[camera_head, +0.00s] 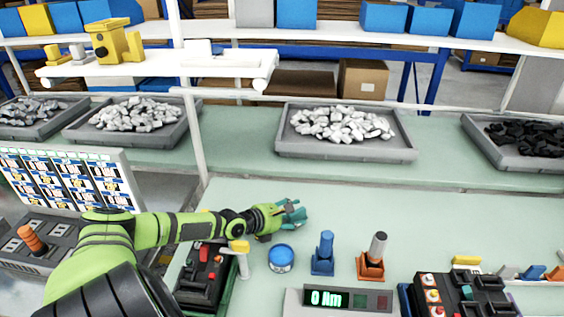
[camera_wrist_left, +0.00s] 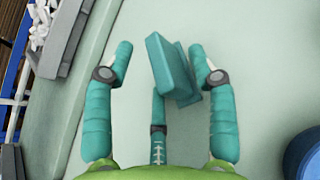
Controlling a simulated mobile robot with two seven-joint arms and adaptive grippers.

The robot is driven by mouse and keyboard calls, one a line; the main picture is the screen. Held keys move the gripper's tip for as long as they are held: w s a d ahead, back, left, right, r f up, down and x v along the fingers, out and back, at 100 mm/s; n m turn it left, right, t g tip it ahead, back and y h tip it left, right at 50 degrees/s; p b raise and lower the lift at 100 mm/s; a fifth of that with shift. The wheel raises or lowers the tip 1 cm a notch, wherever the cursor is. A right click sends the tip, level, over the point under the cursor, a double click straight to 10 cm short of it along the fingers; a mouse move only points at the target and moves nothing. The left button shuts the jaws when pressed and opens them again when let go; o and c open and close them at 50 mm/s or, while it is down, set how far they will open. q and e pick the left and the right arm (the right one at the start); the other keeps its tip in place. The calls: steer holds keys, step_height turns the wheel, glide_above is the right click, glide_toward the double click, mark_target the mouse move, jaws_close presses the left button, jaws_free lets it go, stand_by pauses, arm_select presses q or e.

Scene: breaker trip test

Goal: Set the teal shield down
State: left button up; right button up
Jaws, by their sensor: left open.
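The teal shield (camera_wrist_left: 172,68) is a small angled block over the pale green bench top in the left wrist view. It lies between the spread fingers of my left gripper (camera_wrist_left: 160,48), closer to the right-hand finger, with the third finger just below it. The gripper is open, with a clear gap to the left-hand finger. I cannot tell whether the shield touches the bench or the other fingers. In the head view my left gripper (camera_head: 290,212) is low over the bench, and its teal fingers blend with the shield there. My right gripper is not in view.
A blue round tub (camera_head: 281,258), a blue holder (camera_head: 323,253) and an orange holder (camera_head: 371,257) stand in front. A breaker unit (camera_head: 205,275) is at left. The bench behind and right of the gripper is clear.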

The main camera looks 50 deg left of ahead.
arm_select(q)
steer(key=shift+p+v, duration=1)
steer(key=shift+v, duration=2.3)
steer(key=shift+r, duration=0.15)
